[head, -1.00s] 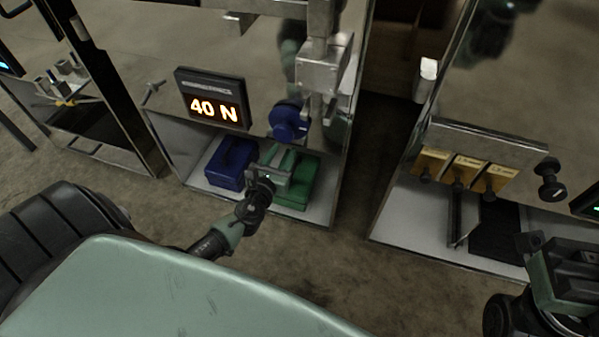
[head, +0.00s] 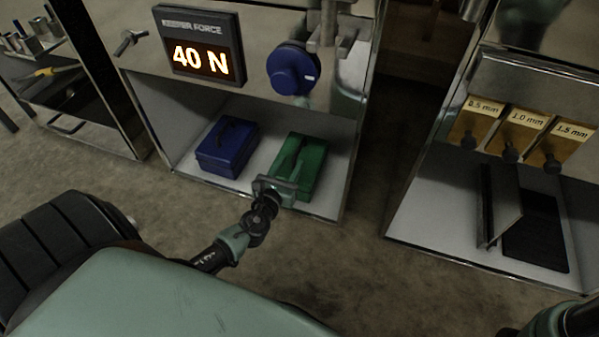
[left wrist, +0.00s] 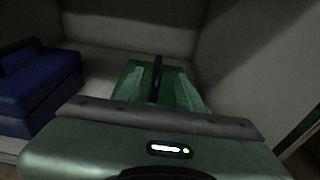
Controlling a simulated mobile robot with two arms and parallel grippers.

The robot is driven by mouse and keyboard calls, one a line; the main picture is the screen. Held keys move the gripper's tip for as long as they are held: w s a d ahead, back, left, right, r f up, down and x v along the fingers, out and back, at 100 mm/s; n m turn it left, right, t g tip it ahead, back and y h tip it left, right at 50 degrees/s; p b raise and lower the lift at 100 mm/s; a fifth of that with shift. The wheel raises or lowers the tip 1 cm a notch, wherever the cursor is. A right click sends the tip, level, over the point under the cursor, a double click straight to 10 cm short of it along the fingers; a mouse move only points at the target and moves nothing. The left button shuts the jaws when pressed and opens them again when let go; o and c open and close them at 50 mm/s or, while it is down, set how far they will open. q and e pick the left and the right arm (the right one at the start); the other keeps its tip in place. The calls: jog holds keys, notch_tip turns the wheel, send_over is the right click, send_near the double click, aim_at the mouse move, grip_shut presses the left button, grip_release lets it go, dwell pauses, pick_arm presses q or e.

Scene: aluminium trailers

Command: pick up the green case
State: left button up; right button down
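The green case (head: 313,163) lies on the pale floor of the open lower bay, at its right side. In the left wrist view the green case (left wrist: 158,68) is straight ahead, with a dark upright handle in its middle. My left gripper (head: 284,172) is over the near end of the case, pointing into the bay. Its fingers look open, one on each side of the handle; whether they touch the case I cannot tell. Only part of my right arm shows at the bottom right corner; its gripper is out of view.
A blue case (head: 226,147) stands left of the green one; it also shows in the left wrist view (left wrist: 38,88). Above the bay are a display (head: 200,47) reading 40 N and a blue knob (head: 292,70). The bay's right wall is close to the green case.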

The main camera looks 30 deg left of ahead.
aim_at(298, 150)
pick_arm(q)
jog(key=shift+w+a+f, duration=0.1)
jog(key=shift+w+f, duration=0.15)
jog(key=shift+w, duration=0.1)
jog(key=b+x, duration=0.3)
jog(key=x, duration=0.3)
jog(key=shift+w+a+f, duration=0.1)
jog(key=shift+a+f, duration=0.1)
jog(key=shift+w+a, duration=0.1)
jog(key=shift+w, duration=0.25)
grip_shut()
dwell(0.6)
jog(key=shift+r, duration=0.2)
